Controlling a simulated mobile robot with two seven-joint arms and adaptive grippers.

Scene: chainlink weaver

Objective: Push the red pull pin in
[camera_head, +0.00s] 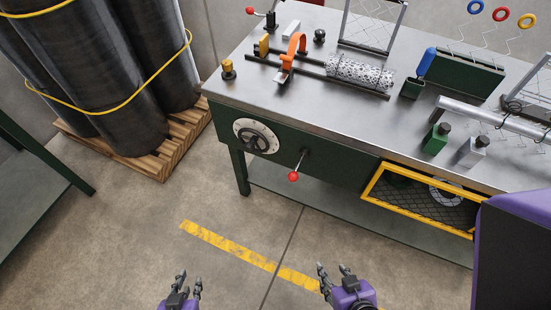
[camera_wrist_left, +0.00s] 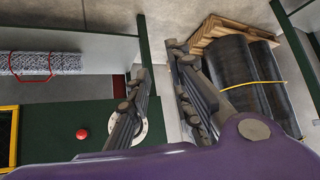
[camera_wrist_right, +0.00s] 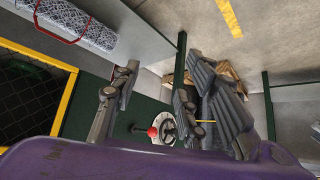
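Several red parts show, and I cannot tell for certain which is the pull pin. A red ring (camera_head: 527,20) stands at the upper right beside a yellow and a blue ring. A red ball knob (camera_head: 293,176) is on a lever at the bench front; it also shows in the left wrist view (camera_wrist_left: 82,134) and right wrist view (camera_wrist_right: 153,132). Another red knob (camera_head: 250,10) is on a rod at the bench's far left. My left gripper (camera_head: 182,286) and right gripper (camera_head: 334,272) are both open and empty, low over the floor, apart from the bench.
The green workbench (camera_head: 310,107) bears a mesh roll (camera_head: 360,72), an orange clamp (camera_head: 296,45) and bottles. A handwheel (camera_head: 255,137) and yellow-framed mesh basket (camera_head: 420,199) are at its front. Dark rolls on a pallet (camera_head: 150,162) stand left. The floor before the bench is clear.

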